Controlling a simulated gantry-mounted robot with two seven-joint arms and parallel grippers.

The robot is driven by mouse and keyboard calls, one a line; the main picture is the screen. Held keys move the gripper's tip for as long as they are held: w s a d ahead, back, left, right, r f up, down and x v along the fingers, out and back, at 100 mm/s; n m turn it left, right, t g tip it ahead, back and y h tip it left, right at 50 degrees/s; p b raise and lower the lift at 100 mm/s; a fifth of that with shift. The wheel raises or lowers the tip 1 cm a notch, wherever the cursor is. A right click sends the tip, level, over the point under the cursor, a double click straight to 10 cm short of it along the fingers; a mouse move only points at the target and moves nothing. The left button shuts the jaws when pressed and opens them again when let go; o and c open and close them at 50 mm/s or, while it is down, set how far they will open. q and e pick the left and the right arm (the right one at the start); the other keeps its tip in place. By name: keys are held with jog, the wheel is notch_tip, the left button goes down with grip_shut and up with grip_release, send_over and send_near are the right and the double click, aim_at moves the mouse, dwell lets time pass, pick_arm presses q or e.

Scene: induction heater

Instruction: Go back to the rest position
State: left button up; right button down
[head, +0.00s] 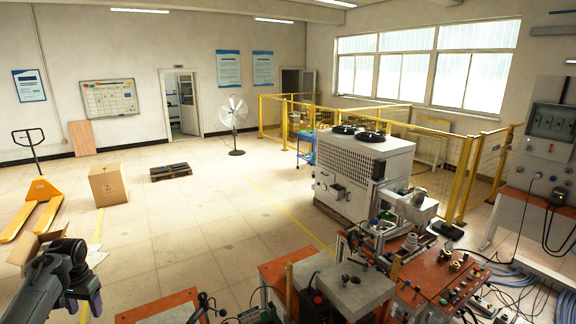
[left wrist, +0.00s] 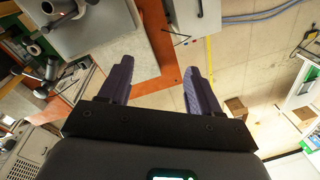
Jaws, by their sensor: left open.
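My left gripper (head: 88,292) is at the lower left of the head view, at the end of a dark arm. It is off to the left of the work tables, over the floor. In the left wrist view its two purple fingers (left wrist: 158,68) stand apart with nothing between them, so it is open and empty. My right gripper does not show in either view. The induction heater bench (head: 437,274), with an orange-red top, is at the lower right of the head view, well away from my left gripper.
A cardboard box (head: 107,185) and a yellow pallet jack (head: 42,195) stand on the floor at the left. A white chiller unit (head: 363,175) stands behind the benches. A lower orange-topped table (head: 160,308) is nearest my left gripper.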

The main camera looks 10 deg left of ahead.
pick_arm(q)
notch_tip(320, 180, down, 4)
jog(key=s+a+y, duration=0.1)
jog(key=s+y, duration=0.1)
jog(key=y, duration=0.1)
jog(key=s+d+f+m+t+y, duration=0.1)
jog(key=s+d+f+m, duration=0.2)
jog(key=s+d+f, duration=0.4)
jog(key=s+d+f+m+t+y, duration=0.25)
jog(key=s+d, duration=0.25)
jog(key=d, duration=0.4)
jog(key=s+d+r+m+h, duration=0.1)
jog(key=s+d+m+h, duration=0.3)
jog(key=s+d, duration=1.5)
jog(key=d+n+h, duration=0.4)
jog(key=d+n, duration=0.1)
jog(key=d, duration=0.4)
jog(key=shift+f, duration=0.35)
jog(key=shift+w, duration=0.1)
